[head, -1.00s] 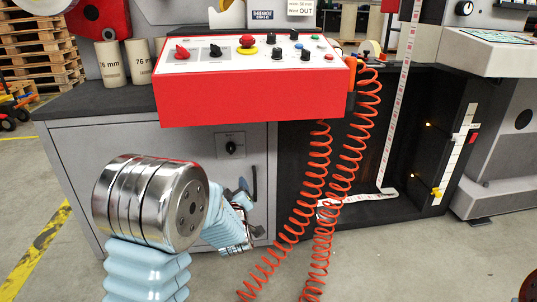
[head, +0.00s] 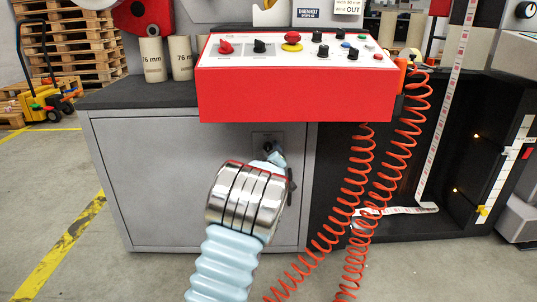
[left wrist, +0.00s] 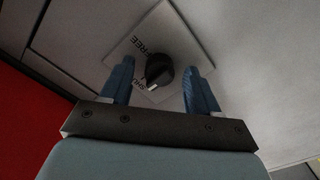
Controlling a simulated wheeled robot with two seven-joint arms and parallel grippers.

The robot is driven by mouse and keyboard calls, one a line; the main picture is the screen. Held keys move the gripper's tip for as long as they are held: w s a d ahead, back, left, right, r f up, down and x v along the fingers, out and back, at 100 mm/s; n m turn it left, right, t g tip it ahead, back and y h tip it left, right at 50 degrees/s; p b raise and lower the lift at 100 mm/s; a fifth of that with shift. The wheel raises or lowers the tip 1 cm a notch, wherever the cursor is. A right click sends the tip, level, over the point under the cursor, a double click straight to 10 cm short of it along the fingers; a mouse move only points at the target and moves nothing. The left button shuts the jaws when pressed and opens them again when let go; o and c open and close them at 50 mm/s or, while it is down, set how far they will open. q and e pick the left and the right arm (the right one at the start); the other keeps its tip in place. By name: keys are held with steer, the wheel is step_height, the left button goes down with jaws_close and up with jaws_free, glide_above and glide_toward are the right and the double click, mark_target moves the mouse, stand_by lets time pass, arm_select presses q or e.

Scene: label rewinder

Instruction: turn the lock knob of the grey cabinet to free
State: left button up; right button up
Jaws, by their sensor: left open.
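The grey cabinet (head: 150,180) stands at the left under the red control box. Its black lock knob (left wrist: 159,71) sits on a light plate (left wrist: 178,38) marked FREE and, partly hidden, SHUT. In the left wrist view the knob's white pointer is toward the SHUT word. In the head view the knob (head: 268,147) shows just above my left wrist. My left gripper (left wrist: 160,82) is open, with one blue finger on each side of the knob. Clear gaps show between fingers and knob. My right gripper is not in view.
The red control box (head: 295,95) overhangs the cabinet just above the knob. Coiled orange cables (head: 360,190) hang to the right of my left arm. A dark open bay (head: 400,150) lies beyond them.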

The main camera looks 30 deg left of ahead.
arm_select(q)
steer(key=shift+w, duration=0.1)
steer(key=c, duration=1)
steer(key=shift+c, duration=0.2)
steer(key=shift+m, duration=0.3)
steer(key=m+p, duration=0.1)
steer(key=m, duration=0.3)
steer(key=shift+m+p, duration=0.3)
steer(key=shift+p, duration=0.1)
steer(key=m+p, duration=0.1)
steer(key=m, duration=0.3)
steer(key=shift+m+p, duration=0.3)
steer(key=shift+p, duration=0.05)
steer(key=m+p, duration=0.1)
steer(key=m, duration=0.3)
steer(key=shift+a, duration=0.1)
steer(key=shift+m+p, duration=0.75)
steer(key=shift+m, duration=1.25)
